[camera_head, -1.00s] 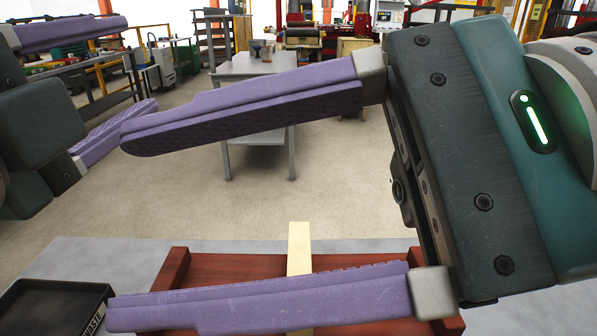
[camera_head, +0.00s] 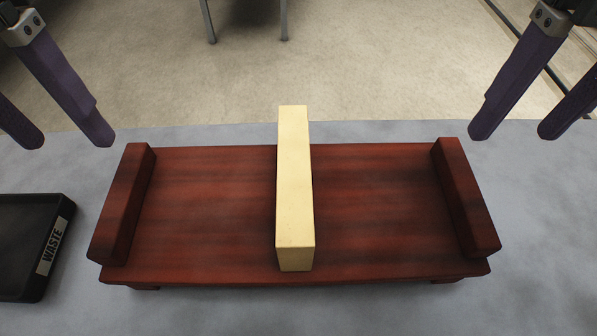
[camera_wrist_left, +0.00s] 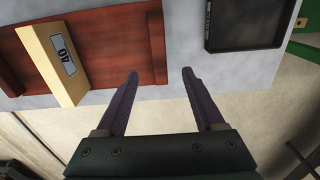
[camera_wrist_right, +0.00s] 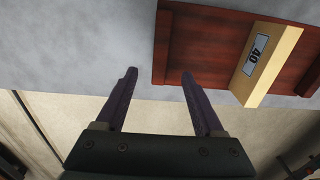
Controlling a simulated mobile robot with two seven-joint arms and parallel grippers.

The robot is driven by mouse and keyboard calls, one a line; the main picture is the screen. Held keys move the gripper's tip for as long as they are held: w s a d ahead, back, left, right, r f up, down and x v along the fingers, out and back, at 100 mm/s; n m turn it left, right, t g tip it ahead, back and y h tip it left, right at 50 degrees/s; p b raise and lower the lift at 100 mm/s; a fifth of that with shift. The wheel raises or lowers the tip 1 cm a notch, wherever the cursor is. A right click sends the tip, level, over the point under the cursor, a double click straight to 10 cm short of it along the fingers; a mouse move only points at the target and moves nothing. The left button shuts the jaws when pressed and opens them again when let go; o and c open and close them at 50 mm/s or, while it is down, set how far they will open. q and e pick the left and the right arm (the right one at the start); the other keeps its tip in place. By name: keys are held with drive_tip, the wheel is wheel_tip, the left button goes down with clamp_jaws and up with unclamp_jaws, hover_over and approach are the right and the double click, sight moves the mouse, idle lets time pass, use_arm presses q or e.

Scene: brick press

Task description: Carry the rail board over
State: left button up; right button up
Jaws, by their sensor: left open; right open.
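The rail board (camera_head: 220,210) is a dark red wooden board with a raised rail along its left end (camera_head: 125,205) and its right end (camera_head: 466,195). It lies on the grey table. A pale yellow block (camera_head: 294,180) sits across its middle; a label reading 40 shows on the block in the left wrist view (camera_wrist_left: 50,60) and right wrist view (camera_wrist_right: 265,65). My left gripper (camera_head: 68,142) is open and empty, beyond the board's far left corner. My right gripper (camera_head: 512,136) is open and empty, beyond its far right corner. Neither touches the board.
A black tray marked WASTE (camera_head: 62,215) stands on the grey table (camera_head: 540,260) just left of the board. The table right of the board is clear. Legs of another table (camera_head: 208,20) stand on the floor behind.

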sight(118, 192)
use_arm(q)
drive_tip(key=shift+s, duration=0.25)
use_arm(e)
drive_tip(key=shift+s, duration=0.25)
use_arm(q)
wheel_tip(118, 192, down, 10)
drive_tip(key=shift+d, duration=0.1)
use_arm(e)
wheel_tip(118, 192, down, 10)
use_arm(q)
clamp_jaws()
use_arm(e)
clamp_jaws()
use_arm(q)
drive_tip(key=shift+r, duration=0.1)
use_arm(e)
drive_tip(key=shift+r, duration=0.1)
idle(0.7)
